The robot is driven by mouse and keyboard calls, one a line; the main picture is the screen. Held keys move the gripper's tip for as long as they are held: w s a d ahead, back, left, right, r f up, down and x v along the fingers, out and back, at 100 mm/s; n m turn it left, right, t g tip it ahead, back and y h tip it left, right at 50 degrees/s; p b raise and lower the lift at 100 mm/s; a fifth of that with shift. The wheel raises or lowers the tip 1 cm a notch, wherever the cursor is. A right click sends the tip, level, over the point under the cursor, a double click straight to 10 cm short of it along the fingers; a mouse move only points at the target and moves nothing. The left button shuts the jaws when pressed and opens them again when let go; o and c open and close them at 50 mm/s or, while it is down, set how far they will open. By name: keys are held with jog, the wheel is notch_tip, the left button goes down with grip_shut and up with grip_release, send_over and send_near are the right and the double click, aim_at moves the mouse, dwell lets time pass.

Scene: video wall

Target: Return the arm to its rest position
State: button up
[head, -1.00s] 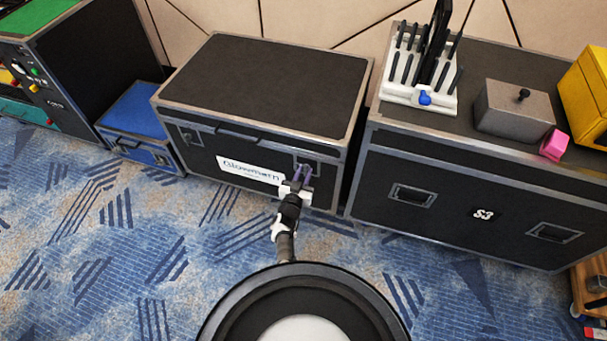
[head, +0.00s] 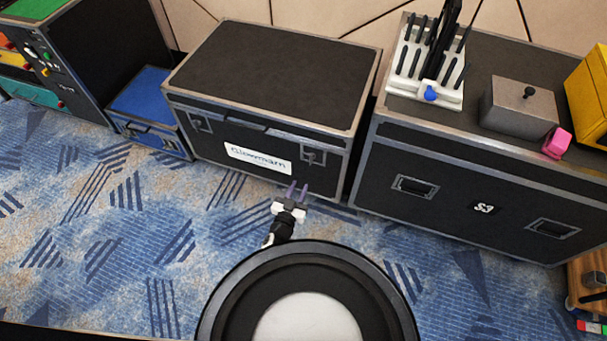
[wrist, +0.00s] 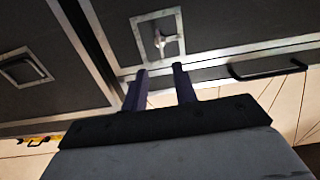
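My gripper (head: 293,193) is low in front of the labelled black flight case (head: 275,65), close to my round base. Its two purple fingers stand apart with nothing between them. In the wrist view the gripper (wrist: 160,83) also shows open and empty, with the case's latch (wrist: 160,38) beyond the fingertips. The fingers appear clear of the case, though the exact distance is hard to tell. Most of my arm is hidden or folded close to my base.
A larger black case (head: 440,200) marked S3 stands at right, bearing a white rack (head: 428,92), a grey box (head: 517,108), a pink block (head: 557,143) and a yellow case (head: 590,95). A blue case (head: 145,100) stands left. The patterned carpet (head: 110,230) is clear at left.

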jog(key=shift+v, duration=1)
